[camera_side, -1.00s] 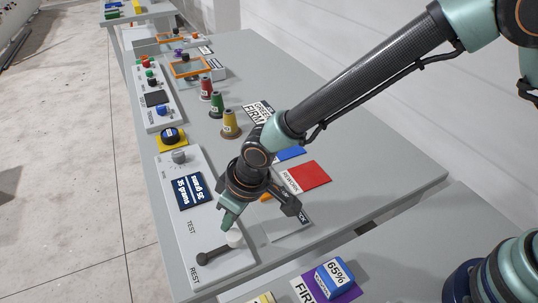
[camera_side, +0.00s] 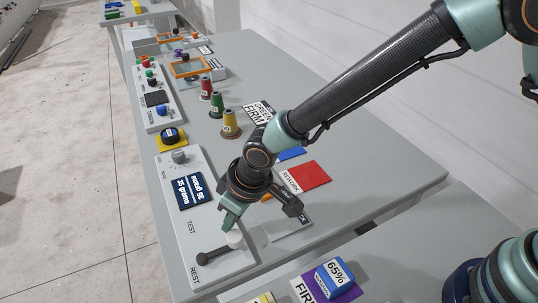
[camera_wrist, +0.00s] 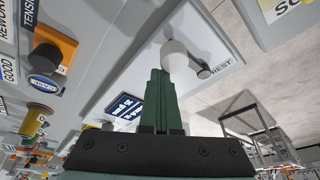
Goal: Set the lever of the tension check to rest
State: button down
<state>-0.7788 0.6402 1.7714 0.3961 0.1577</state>
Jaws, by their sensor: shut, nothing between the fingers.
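The tension check panel (camera_side: 222,268) is a pale plate with a dark display reading 35 grams (camera_side: 190,191), and the words TEST and REST along its left edge. Its lever (camera_side: 216,251) has a dark round pivot near REST and a white knob (camera_side: 235,239) at the right end, so the arm lies across the panel, slightly toward the far side. My gripper (camera_side: 229,223) is shut and empty, its green fingertips just above and beside the knob. In the wrist view the fingertips (camera_wrist: 160,75) overlap the edge of the white knob (camera_wrist: 175,56); I cannot tell whether they touch.
A grey dial (camera_side: 179,156) stands at the panel's far end. Yellow, green and red cones (camera_side: 230,124) stand beyond my gripper. A red REWORK card (camera_side: 307,174) lies to the right. A blue 65% block (camera_side: 335,278) sits on the near surface.

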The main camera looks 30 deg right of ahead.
jog(key=w, duration=0.3)
jog(key=shift+w+r, duration=0.35)
jog(key=s+r, duration=0.3)
jog(key=r, duration=0.5)
jog(key=shift+r, duration=0.4)
jog(key=d+r+m+t, duration=0.1)
jog(key=d+r, duration=0.2)
jog(key=d, duration=0.3)
jog(key=w+d+r+m, duration=0.1)
jog(key=d+r, duration=0.2)
jog(key=d, duration=0.3)
jog(key=d+r+m+t, duration=0.1)
jog(key=d+r, duration=0.2)
jog(key=d, duration=0.4)
jog(key=s+d+r+m+h, duration=0.1)
jog(key=s+d, duration=0.3)
jog(key=d, duration=0.4)
jog(key=s+d+r+m+t+h, duration=0.1)
jog(key=s+d+m, duration=0.2)
jog(key=s+d, duration=0.2)
jog(key=d, duration=0.3)
jog(key=shift+d+h, duration=0.2)
jog(key=shift+h, duration=0.1)
